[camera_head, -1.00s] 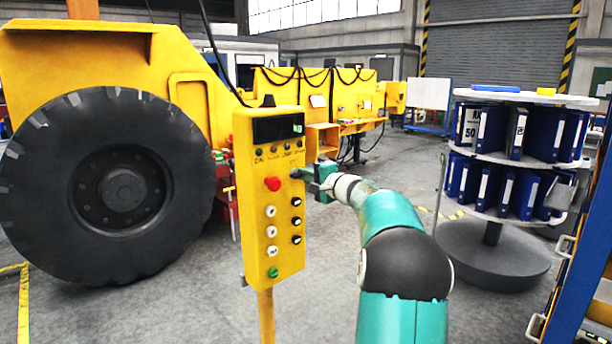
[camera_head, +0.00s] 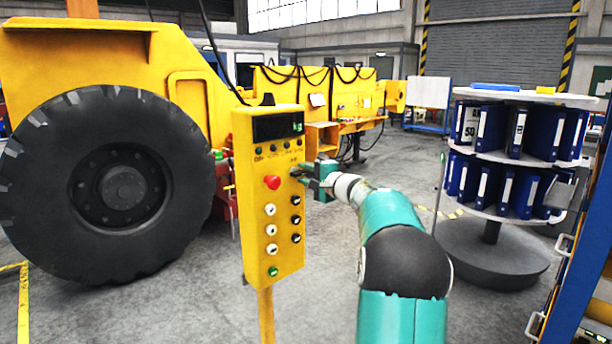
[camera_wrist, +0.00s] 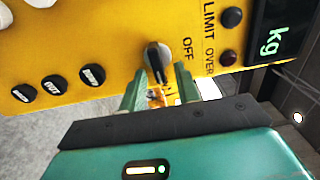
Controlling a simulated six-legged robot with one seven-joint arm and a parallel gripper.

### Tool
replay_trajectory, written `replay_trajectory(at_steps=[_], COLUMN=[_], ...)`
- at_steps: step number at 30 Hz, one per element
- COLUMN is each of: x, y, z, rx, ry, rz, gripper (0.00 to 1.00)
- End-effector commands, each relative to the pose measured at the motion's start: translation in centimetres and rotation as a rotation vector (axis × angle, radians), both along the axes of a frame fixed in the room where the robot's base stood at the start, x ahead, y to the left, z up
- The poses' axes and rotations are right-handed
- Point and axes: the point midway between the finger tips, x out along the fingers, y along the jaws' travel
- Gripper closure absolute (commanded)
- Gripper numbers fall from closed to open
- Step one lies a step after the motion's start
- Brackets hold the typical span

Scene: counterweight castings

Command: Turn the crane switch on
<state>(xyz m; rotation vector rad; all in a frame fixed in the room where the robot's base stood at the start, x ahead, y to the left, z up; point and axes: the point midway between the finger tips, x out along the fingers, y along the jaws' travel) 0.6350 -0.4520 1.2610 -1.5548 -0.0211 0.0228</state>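The yellow crane control box (camera_head: 287,262) stands on a post in the middle of the head view. Its rotary switch (camera_wrist: 157,57), a grey knob with a dark lever, is at the top middle of the wrist view, next to the printed word OFF. The lever points down the picture, between my fingertips. My gripper (camera_wrist: 158,78) is open at the box face, with one green finger on each side of the lever. I cannot tell whether a finger touches it. In the head view my gripper (camera_head: 305,176) is at the box's right edge and mostly hides the switch.
A red button (camera_head: 272,182) and several black and white push buttons are close to the switch. A lit display (camera_head: 278,126) is above it. A large vehicle tyre (camera_head: 110,190) is to the left, and a binder carousel (camera_head: 490,240) to the right. Floor between is clear.

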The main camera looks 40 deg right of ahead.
Motion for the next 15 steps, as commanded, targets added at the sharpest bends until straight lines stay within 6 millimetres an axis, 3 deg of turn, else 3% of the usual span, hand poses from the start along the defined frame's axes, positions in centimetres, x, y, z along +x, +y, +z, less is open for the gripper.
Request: replay_trajectory(at_steps=[8, 15], x=[-1.3, -6.0], y=[-0.1, -0.2], z=[0.1, 0.1], rx=[-0.002, -0.002], ry=[-0.001, 0.0], rz=[-0.001, -0.003], gripper=[0.68, 0.68])
